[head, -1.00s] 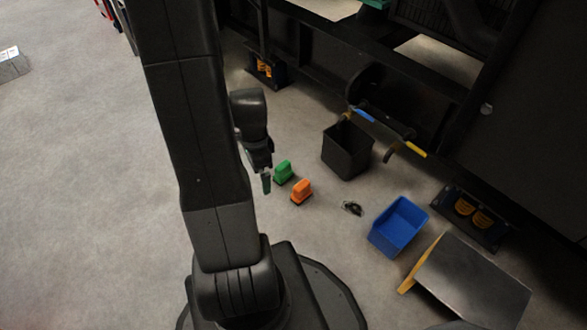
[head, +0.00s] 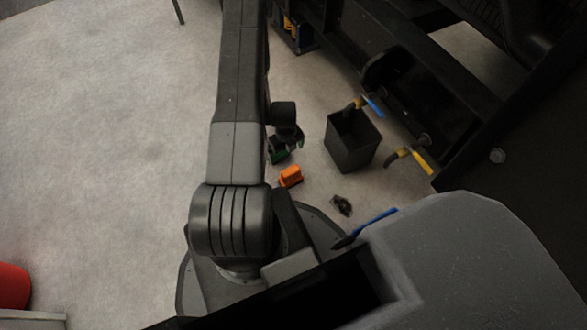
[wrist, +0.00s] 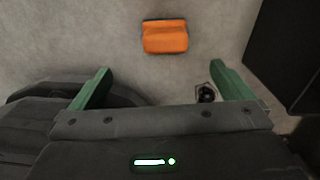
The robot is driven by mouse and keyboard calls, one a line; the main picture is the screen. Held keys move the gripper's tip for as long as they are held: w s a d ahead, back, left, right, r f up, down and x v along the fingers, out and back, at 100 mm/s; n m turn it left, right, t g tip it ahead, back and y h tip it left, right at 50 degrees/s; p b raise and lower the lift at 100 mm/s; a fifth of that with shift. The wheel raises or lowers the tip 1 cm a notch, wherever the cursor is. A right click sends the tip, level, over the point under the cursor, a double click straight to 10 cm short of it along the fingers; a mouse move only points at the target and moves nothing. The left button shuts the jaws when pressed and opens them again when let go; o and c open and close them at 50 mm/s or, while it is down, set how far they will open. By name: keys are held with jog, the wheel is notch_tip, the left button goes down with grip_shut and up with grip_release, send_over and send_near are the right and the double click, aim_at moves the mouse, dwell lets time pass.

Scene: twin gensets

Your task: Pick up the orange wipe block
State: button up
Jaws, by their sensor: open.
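The orange wipe block (head: 290,176) lies on the grey floor, just right of my arm in the head view. In the wrist view the block (wrist: 165,36) shows whole, ahead of the fingertips and between their lines. My gripper (wrist: 161,67) has its two green fingers spread wide, with nothing between the tips. In the head view my gripper (head: 286,146) is just above the block in the picture, partly hidden by my arm. The block is apart from the fingers in the wrist view.
A black open bin (head: 352,150) stands right of the block, its side also at the wrist view's right edge (wrist: 290,55). Yellow and blue handles (head: 412,158) stick out from the dark machine frame.

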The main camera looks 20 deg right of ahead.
aim_at(291, 170)
jog(key=f+b, duration=0.1)
jog(key=f, duration=0.3)
jog(key=f+b, duration=0.1)
jog(key=f, duration=0.4)
jog(key=shift+s+d+f+b, duration=0.1)
jog(key=shift+d+f+b, duration=0.1)
jog(key=shift+b, duration=0.2)
jog(key=f+b, duration=0.1)
jog(key=f, duration=0.2)
jog(key=s+f+b, duration=0.1)
jog(key=f, duration=0.1)
jog(key=shift+d+f+b, duration=0.15)
jog(key=shift+d+b, duration=0.15)
jog(key=shift+b, duration=0.05)
jog(key=c, duration=1.4)
jog(key=shift+o, duration=0.2)
notch_tip(291, 170, up, 10)
jog(key=p, duration=0.4)
jog(key=shift+w, duration=0.1)
